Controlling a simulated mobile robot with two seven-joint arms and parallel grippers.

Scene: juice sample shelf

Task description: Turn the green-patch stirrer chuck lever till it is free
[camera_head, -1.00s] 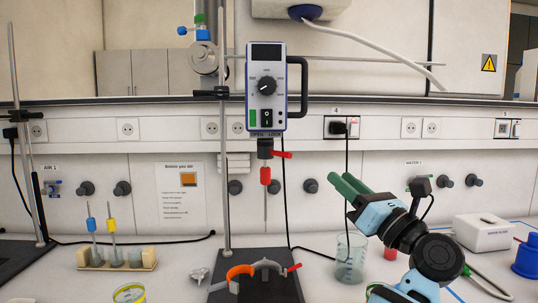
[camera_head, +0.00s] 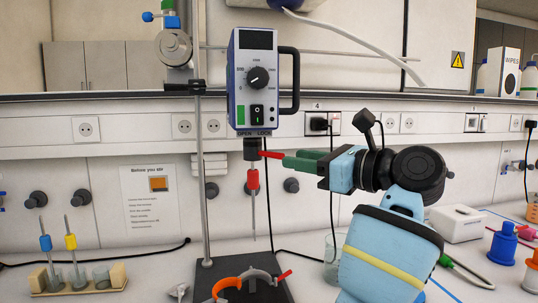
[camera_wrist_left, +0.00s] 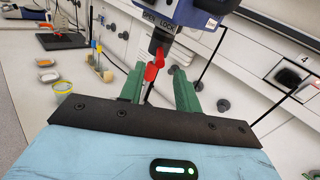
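The blue and grey stirrer motor (camera_head: 256,80) hangs on the stand rod, with a green patch (camera_head: 240,115) low on its face. Below its OPEN and LOCK lettering is the dark chuck (camera_head: 250,149). The red chuck lever (camera_head: 271,154) points right, on the LOCK side. A red-topped stirring shaft (camera_head: 253,190) hangs under the chuck. My left gripper (camera_head: 286,159) has its green fingertips at the lever's outer end. In the left wrist view its fingers (camera_wrist_left: 158,88) stand apart, with red chuck parts beyond the gap. Contact cannot be told. My right gripper is not in view.
The stand rod (camera_head: 203,180) rises left of the motor. Below are the stand base (camera_head: 212,272) and an orange and grey ring clamp (camera_head: 238,283). A beaker (camera_head: 331,258) stands partly behind my arm. A rack (camera_head: 100,281) with two stirrers is at the left.

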